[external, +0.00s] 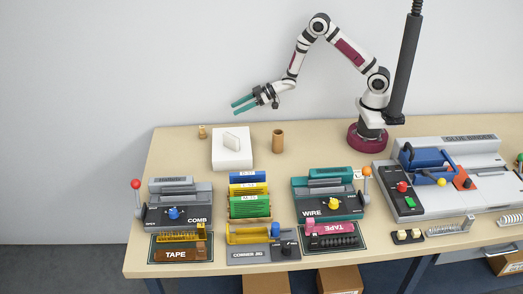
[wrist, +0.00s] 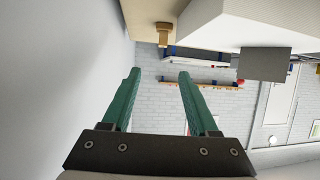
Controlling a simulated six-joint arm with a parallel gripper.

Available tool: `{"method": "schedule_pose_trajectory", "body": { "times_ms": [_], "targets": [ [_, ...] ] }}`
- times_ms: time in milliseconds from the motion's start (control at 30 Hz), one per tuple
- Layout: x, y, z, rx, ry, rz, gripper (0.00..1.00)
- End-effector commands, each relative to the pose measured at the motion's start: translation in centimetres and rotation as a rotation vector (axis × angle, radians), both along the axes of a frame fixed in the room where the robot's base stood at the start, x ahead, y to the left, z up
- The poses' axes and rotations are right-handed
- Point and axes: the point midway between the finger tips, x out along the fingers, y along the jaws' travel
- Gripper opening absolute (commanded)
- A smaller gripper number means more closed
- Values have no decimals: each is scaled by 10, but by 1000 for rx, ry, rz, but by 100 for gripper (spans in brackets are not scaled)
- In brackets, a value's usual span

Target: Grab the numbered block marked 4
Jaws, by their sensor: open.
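My gripper (external: 235,105) has two green fingers, spread apart with nothing between them. It hangs in the air above the back of the table, over the white block. In the wrist view the open fingers (wrist: 160,74) point toward a distant wall. No numeral 4 is legible in either view. Two small beige blocks (external: 408,236) sit side by side on a dark holder at the front, right of centre. Any marks on them are too small to read. A small tan wooden piece (external: 202,131) stands at the back left; a tan piece also shows in the wrist view (wrist: 163,34).
Comb (external: 175,204), wire (external: 328,200) and larger grey (external: 440,170) machines crowd the front and right. A dark post (external: 407,70) rises beside my base. The back left corner is fairly clear.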

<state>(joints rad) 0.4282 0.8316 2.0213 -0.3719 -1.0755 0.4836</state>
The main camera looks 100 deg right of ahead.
Motion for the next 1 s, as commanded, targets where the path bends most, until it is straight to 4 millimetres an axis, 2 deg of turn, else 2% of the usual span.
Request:
{"method": "schedule_pose_trajectory", "body": {
  "times_ms": [133, 300, 400, 567, 800, 1000],
  "targets": [
    [19, 5, -10, 2, -25, 22, 60],
    [65, 13, -31, 3, -23, 22, 60],
    [84, 16, -38, 2, -23, 22, 60],
    [99, 18, -45, 3, -22, 20, 60],
    [137, 26, -65, 1, -22, 21, 60],
    [143, 26, -67, 2, -22, 19, 60]
  ]
}}
